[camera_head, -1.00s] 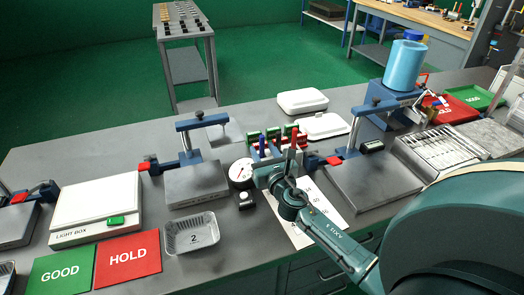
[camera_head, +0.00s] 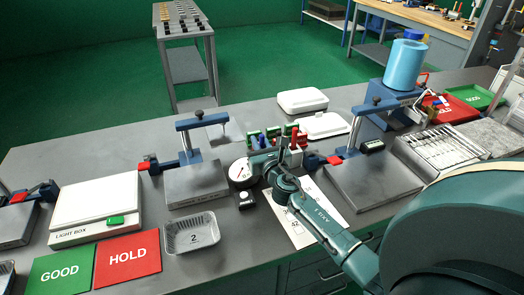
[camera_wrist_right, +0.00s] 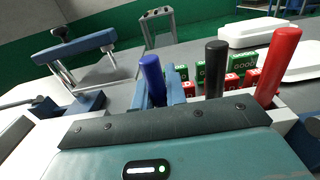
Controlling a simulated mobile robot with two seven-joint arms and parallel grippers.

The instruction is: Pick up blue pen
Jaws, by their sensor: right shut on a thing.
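The blue pen (camera_wrist_right: 151,72) stands with its blue end up in the right wrist view. My right gripper (camera_wrist_right: 158,92) is shut on it, with its blue fingers around the pen. My right gripper (camera_head: 262,145) also shows in the head view, over the middle of the bench behind the dial gauge, where the pen is hard to make out. A black pen (camera_wrist_right: 215,68) and a red pen (camera_wrist_right: 277,66) stand upright to the right of the blue pen. The pale pen holder (camera_wrist_right: 290,102) is partly hidden by my gripper. My left gripper is not in view.
Green and red blocks (camera_head: 292,132) stand close behind the gripper. A round dial gauge (camera_head: 241,172) is just left of it. A foil tray (camera_head: 190,235), a HOLD mat (camera_head: 128,280) and a GOOD mat (camera_head: 62,277) lie toward the front left. A white paper sheet (camera_head: 300,228) lies under my arm.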

